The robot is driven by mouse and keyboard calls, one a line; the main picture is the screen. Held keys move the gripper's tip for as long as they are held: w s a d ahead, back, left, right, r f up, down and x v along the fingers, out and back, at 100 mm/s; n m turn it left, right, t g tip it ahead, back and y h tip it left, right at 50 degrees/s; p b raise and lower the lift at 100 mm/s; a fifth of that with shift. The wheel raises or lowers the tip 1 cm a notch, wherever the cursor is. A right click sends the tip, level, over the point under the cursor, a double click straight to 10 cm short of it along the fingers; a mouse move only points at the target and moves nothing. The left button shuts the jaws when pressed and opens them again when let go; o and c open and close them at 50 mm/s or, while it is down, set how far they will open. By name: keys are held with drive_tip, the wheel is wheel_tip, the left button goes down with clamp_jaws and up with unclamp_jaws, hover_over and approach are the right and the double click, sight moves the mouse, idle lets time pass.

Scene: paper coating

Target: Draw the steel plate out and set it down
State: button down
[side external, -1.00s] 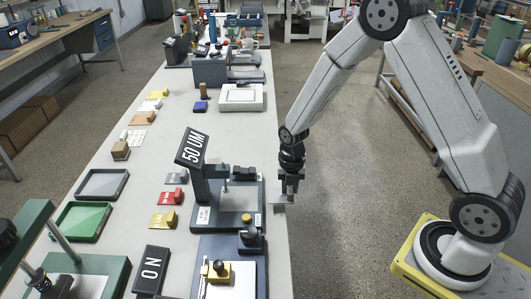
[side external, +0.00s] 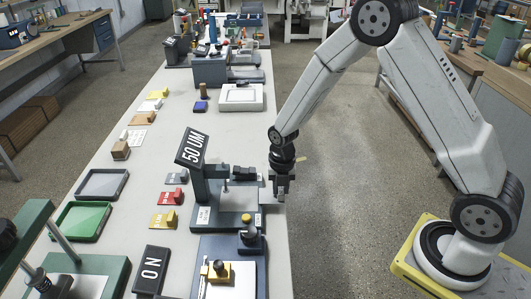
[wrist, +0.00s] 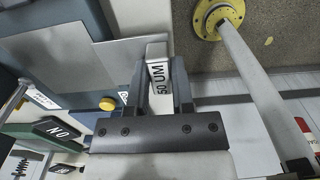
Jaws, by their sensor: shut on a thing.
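The steel plate (wrist: 85,48) shows as a thin grey sheet in the upper left of the wrist view, over the dark blue gauge base. My gripper (wrist: 163,82) is shut on the plate's near side, with a pale strip lettered 50 UM (wrist: 157,78) between the jaws. In the side external view my gripper (side external: 280,198) points down at the bench's right edge, beside the gauge stand (side external: 228,215). There the plate is mostly hidden by the jaws and the stand. I cannot tell how much of it lies on the base.
A 50 UM sign (side external: 192,148) tops the stand. A yellow knob (side external: 246,218) and a blue fixture with a white sheet (side external: 232,282) are close by. A white pad (side external: 241,97) lies farther back. The bench between pad and stand is clear.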

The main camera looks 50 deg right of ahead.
sight(281, 188)
drive_tip(key=shift+r, duration=0.1)
drive_tip(key=shift+r, duration=2.9)
drive_tip(key=shift+w+d, duration=0.1)
drive_tip(key=w+d+r+m, duration=0.4)
drive_tip(key=m, duration=0.5)
drive_tip(key=shift+w+r, duration=0.15)
drive_tip(key=shift+w, duration=0.1)
drive_tip(key=shift+d, duration=0.1)
